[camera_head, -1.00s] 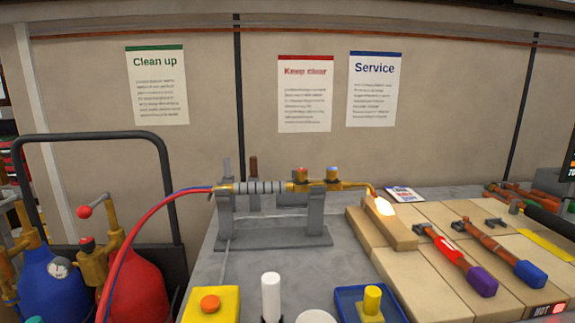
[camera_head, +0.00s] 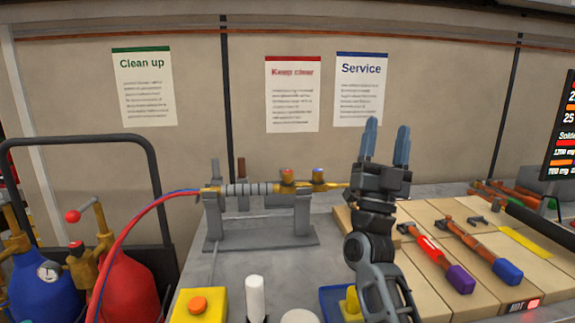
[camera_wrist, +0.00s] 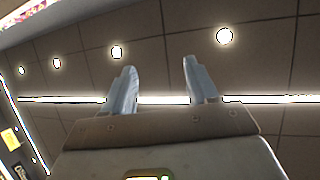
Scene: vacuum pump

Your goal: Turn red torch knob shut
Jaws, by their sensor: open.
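The torch (camera_head: 245,189) lies level on a grey stand (camera_head: 262,232) on the bench, with red and blue hoses at its left end. Its red knob (camera_head: 288,174) is on top of the brass part, and a blue knob (camera_head: 318,174) is just to its right. My gripper (camera_head: 385,142) is raised to the right of both knobs, fingers up, open and empty, touching neither knob. The torch tip is hidden behind my gripper and arm. In the wrist view my two fingers (camera_wrist: 158,92) are apart against the ceiling, and no knob shows there.
A yellow box with an orange button (camera_head: 198,305), a white cylinder (camera_head: 255,297) and a blue tray (camera_head: 330,297) stand in front. A red cylinder (camera_head: 130,292) and a blue one (camera_head: 45,290) stand left.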

